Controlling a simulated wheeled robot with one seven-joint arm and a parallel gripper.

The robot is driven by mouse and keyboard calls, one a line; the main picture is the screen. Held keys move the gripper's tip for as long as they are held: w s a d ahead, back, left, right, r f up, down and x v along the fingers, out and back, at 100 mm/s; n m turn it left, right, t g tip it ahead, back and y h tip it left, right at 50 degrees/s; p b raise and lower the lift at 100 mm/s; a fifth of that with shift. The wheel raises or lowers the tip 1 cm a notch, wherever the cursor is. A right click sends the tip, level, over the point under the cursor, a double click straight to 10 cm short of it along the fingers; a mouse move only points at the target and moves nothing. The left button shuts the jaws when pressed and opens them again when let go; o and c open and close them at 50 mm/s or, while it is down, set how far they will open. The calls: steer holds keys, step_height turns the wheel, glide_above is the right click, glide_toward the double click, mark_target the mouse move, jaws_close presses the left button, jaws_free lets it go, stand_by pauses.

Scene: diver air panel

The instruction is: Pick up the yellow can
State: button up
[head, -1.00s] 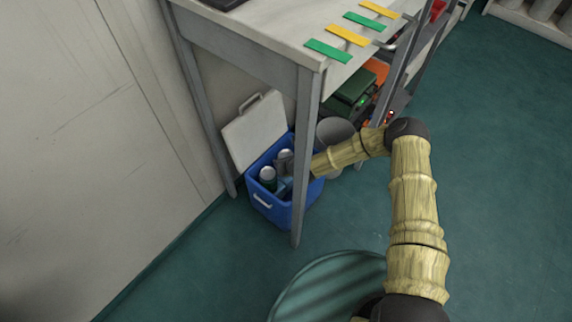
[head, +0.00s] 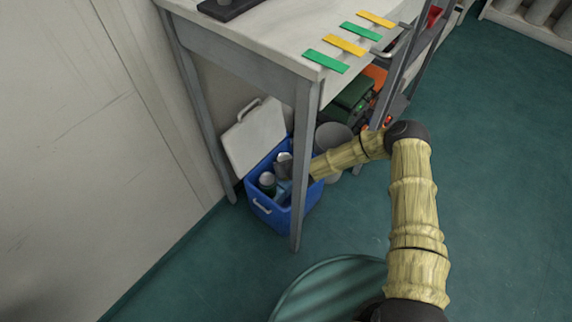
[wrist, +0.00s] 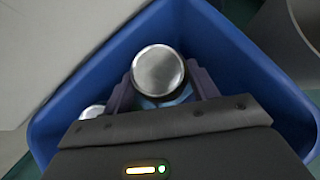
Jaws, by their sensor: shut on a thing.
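My gripper (wrist: 161,84) is inside the blue cooler box, its two fingers on either side of a can (wrist: 158,70) and shut on it. I see this can's round silver top from above; its side colour is mostly hidden, so I cannot tell if it is yellow. In the head view its silver top (head: 284,157) shows beside my wrist. A second can (head: 267,180) with a silver top and a dark green side stands in the cooler; a silver top (wrist: 92,112) also shows at the lower left of the wrist view. No yellow can side is visible.
The blue cooler (head: 262,208) stands open on the floor under the bench, its white lid (head: 254,138) tilted back. A bench leg (head: 302,165) rises close by my forearm. A grey bin (head: 334,137) is right of the cooler. The floor to the right is clear.

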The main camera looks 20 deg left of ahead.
step_height(320, 180, up, 17)
steer(key=p, duration=0.6)
steer(key=shift+f+p, duration=0.15)
steer(key=shift+p, duration=0.25)
